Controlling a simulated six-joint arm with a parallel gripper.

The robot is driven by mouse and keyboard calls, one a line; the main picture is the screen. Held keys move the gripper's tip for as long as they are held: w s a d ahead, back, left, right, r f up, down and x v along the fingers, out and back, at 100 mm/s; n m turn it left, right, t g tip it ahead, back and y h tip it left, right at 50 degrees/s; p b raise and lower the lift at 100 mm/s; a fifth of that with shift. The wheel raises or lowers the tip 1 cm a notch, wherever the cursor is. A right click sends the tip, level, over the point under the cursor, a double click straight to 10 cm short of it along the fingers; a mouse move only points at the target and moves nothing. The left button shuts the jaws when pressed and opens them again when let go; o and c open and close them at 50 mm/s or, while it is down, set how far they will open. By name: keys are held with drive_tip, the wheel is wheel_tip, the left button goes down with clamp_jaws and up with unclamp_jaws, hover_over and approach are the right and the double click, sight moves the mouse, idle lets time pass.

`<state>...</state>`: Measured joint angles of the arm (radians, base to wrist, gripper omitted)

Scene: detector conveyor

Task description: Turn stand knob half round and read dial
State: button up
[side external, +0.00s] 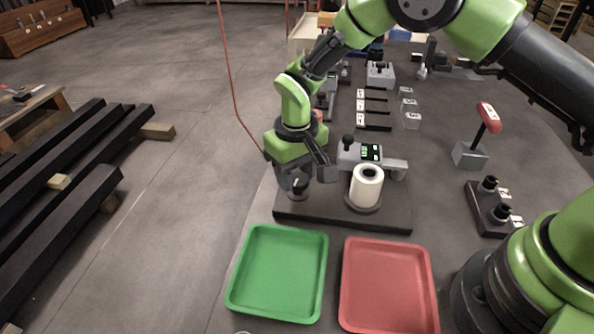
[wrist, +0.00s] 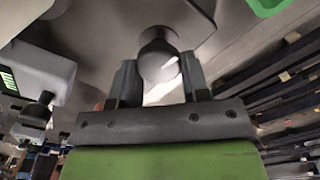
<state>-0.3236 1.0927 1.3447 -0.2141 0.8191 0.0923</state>
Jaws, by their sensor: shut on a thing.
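The stand has a dark base plate (side external: 340,214) on the table. Its black round knob (side external: 297,187) with a white pointer mark is at the plate's left end. In the wrist view the knob (wrist: 158,60) sits between the two fingers. My gripper (side external: 299,180) is shut on the knob, and it also shows in the wrist view (wrist: 158,80). A grey dial unit (side external: 350,156) with a small green-lit display (side external: 371,152) stands behind a white cylinder (side external: 366,184) on the plate. The digits are too small to read. The display is partly in the wrist view (wrist: 8,80).
A green tray (side external: 236,302) and a red tray (side external: 347,318) lie in front of the stand. A red-handled lever (side external: 489,118) on a grey block and a dark block with two knobs (side external: 478,212) are to the right. Several labelled dark strips (side external: 376,106) lie behind.

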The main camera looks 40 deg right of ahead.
drive_tip(key=n, duration=0.4)
drive_tip(key=shift+a+n, duration=0.1)
drive_tip(key=shift+n, duration=0.2)
drive_tip(key=n, duration=0.4)
drive_tip(key=shift+a+n, duration=0.1)
drive_tip(key=shift+n, duration=0.2)
drive_tip(key=n, duration=0.4)
drive_tip(key=shift+s+n, duration=0.15)
drive_tip(key=shift+n, duration=0.15)
drive_tip(key=shift+s+n, duration=0.1)
drive_tip(key=shift+n, duration=2.2)
drive_tip(key=o, duration=0.9)
drive_tip(key=shift+r, duration=0.1)
